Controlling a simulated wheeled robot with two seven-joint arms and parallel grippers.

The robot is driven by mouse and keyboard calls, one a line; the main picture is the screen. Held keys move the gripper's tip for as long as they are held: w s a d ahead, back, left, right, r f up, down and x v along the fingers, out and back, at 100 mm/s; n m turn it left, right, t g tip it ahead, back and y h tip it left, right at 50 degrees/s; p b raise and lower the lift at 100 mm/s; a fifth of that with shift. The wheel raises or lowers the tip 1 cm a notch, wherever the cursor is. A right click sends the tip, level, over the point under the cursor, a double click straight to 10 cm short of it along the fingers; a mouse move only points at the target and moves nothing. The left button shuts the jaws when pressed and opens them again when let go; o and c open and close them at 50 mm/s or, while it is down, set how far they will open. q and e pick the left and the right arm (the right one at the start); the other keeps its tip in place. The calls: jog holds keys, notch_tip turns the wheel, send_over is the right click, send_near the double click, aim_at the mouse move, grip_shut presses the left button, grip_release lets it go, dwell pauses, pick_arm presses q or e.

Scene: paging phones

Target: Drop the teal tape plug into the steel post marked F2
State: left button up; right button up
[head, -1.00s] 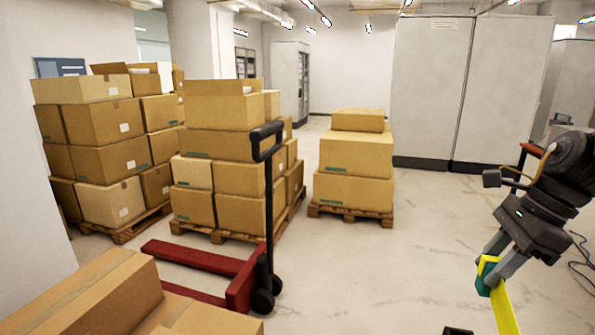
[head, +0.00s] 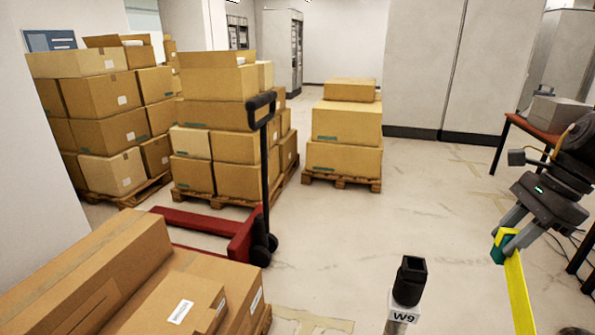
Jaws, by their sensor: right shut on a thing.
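My right gripper (head: 506,245) is at the right of the head view, shut on the teal tape plug (head: 498,251). A yellow tape strip (head: 519,292) hangs down from the plug, its lower end cut off by the frame. A steel post (head: 399,327) with a black square socket top (head: 410,279) stands at the bottom, left of and apart from the plug. Its white label appears to read W9. No post marked F2 can be made out. My left gripper is not in view.
Stacked cartons on pallets (head: 343,132) stand at the back. A red pallet jack (head: 212,225) is at left centre, with closer cartons (head: 150,290) at bottom left. A table (head: 532,126) stands at the right. A dark object (head: 575,330) shows at the bottom right edge. The middle floor is clear.

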jog(key=s+d+f+m, duration=0.1)
jog(key=s+d+f, duration=0.2)
jog(key=d+f, duration=0.3)
jog(key=s+d+f, duration=0.3)
jog(key=d+f, duration=0.2)
jog(key=d, duration=0.2)
jog(key=s+a+f+n, duration=0.1)
jog(key=s+f, duration=0.2)
jog(key=f, duration=0.5)
jog(key=s+a+f, duration=0.1)
jog(key=s+f, duration=0.3)
jog(key=f, duration=0.5)
jog(key=a+f+n+g+b, duration=0.1)
jog(key=a+f+n, duration=0.2)
jog(key=a+f, duration=0.35)
jog(key=a+f+n+g, duration=0.15)
jog(key=a+f, duration=0.25)
jog(key=a, duration=0.6)
jog(key=w+a+r+n, duration=0.2)
jog(key=w+a+n, duration=0.1)
jog(key=a, duration=0.3)
jog(key=w+a+r+n+g+h, duration=0.1)
jog(key=w+a+r+n, duration=0.1)
jog(key=w+a, duration=0.4)
jog(key=shift+w+a+r+n, duration=0.15)
jog(key=shift+w+a+n, duration=0.1)
jog(key=shift+a+n, duration=0.35)
